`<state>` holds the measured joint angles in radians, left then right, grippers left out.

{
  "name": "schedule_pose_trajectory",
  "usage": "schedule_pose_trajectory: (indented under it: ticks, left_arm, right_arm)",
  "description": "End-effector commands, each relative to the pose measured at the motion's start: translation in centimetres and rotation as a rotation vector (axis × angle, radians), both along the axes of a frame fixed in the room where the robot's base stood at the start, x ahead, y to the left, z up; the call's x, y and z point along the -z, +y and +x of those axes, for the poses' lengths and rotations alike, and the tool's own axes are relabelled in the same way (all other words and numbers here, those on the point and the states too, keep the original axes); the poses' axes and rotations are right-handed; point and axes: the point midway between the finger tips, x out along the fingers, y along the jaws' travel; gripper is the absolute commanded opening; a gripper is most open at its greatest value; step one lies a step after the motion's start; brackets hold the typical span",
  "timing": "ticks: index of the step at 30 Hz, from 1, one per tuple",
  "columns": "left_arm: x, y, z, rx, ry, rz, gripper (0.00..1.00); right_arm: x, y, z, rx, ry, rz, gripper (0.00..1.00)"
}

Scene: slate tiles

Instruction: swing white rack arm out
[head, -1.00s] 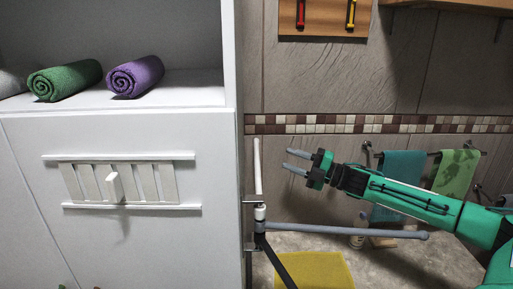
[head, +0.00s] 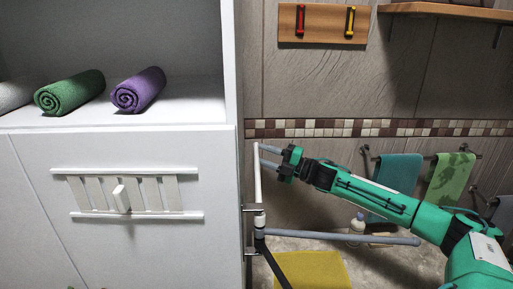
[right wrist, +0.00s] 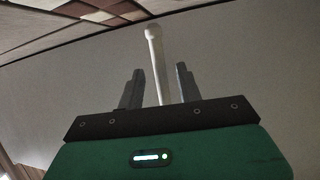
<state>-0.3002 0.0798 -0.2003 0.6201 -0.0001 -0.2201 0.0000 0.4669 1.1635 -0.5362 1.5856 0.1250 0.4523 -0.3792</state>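The white rack arm (head: 257,172) points away from its bracket (head: 254,218) at the cabinet's right side, along the wall of the cabinet. My right gripper (head: 264,157) is open at its far part, with the fingers reaching towards it from the right. In the right wrist view the white rack arm (right wrist: 156,65) runs up between the two grey fingers of my right gripper (right wrist: 157,88), with gaps on both sides. Its rounded end shows beyond the fingertips. My left gripper is not in view.
A grey rack arm (head: 350,237) sticks out right from the same bracket, and a black one (head: 276,266) points towards me. The white cabinet (head: 150,245) fills the left. Towels (head: 400,172) hang on the back wall. A yellow thing (head: 312,270) lies low under the arms.

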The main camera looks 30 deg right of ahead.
Motion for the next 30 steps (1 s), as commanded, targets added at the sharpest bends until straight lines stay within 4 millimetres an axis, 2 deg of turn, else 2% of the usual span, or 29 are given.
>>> schedule_pose_trajectory:
  ticks: [3,9,20,26,30]
  left_arm:
    - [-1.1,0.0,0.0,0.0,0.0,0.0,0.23]
    - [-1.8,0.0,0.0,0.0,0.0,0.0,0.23]
    - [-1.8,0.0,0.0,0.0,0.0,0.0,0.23]
    - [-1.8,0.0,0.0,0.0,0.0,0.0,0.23]
    - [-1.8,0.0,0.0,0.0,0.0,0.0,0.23]
  right_arm:
    - [-0.7,0.8,1.2,0.0,-0.002,0.003,0.36]
    - [-0.7,1.6,2.4,0.001,0.0,0.0,0.36]
    - [-0.6,1.9,2.6,0.001,0.001,0.0,0.36]
    - [-0.6,1.9,2.6,0.001,0.001,0.0,0.0]
    - [-0.6,1.9,2.6,0.001,0.001,0.0,0.0]
